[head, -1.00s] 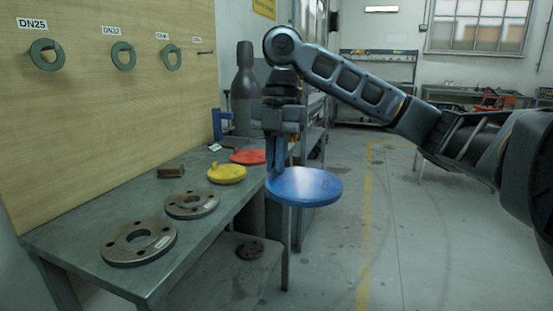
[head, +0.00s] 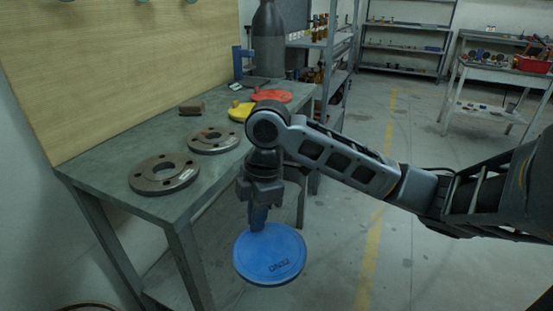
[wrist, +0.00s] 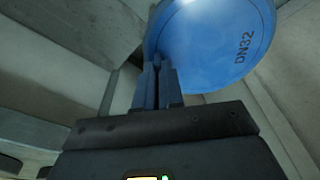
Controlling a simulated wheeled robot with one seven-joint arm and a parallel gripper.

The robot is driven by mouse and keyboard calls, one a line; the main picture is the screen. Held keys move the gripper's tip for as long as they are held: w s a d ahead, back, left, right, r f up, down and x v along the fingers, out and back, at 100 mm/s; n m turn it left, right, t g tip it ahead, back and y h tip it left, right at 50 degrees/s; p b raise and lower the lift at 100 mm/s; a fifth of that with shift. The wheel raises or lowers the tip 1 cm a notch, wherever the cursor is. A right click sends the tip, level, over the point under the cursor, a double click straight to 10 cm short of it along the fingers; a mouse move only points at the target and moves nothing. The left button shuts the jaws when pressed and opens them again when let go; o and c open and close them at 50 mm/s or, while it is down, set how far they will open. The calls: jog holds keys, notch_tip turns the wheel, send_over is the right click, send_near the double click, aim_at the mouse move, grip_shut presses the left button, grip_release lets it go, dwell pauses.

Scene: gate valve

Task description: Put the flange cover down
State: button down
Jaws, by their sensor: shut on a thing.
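The flange cover (head: 269,256) is a round blue disc marked DN32. The cover hangs in the air in front of the table's right edge, and lower than the tabletop in the head view. In the wrist view the cover (wrist: 212,45) fills the top right, with the closed fingers (wrist: 157,85) at its lower left edge. The grey table (head: 125,190) stands to the left of the cover.
A dark gas cylinder (head: 268,45) stands behind. Open floor (head: 420,150) lies to the right.

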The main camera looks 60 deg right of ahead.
jog(key=w+a+f+m, duration=0.1)
jog(key=a+f+m, duration=0.2)
jog(key=a+f, duration=0.3)
jog(key=w+a+f+m+h, duration=0.1)
jog(key=a+f+m, duration=0.3)
jog(key=f, duration=1.3)
jog(key=w+a+f+m, duration=0.3)
jog(key=a+f, duration=0.5)
jog(key=f, duration=0.3)
jog(key=shift+w+a+f+m+t, duration=0.15)
jog(key=shift+a+f+m+t, duration=0.05)
jog(key=shift+f+m+t, duration=0.25)
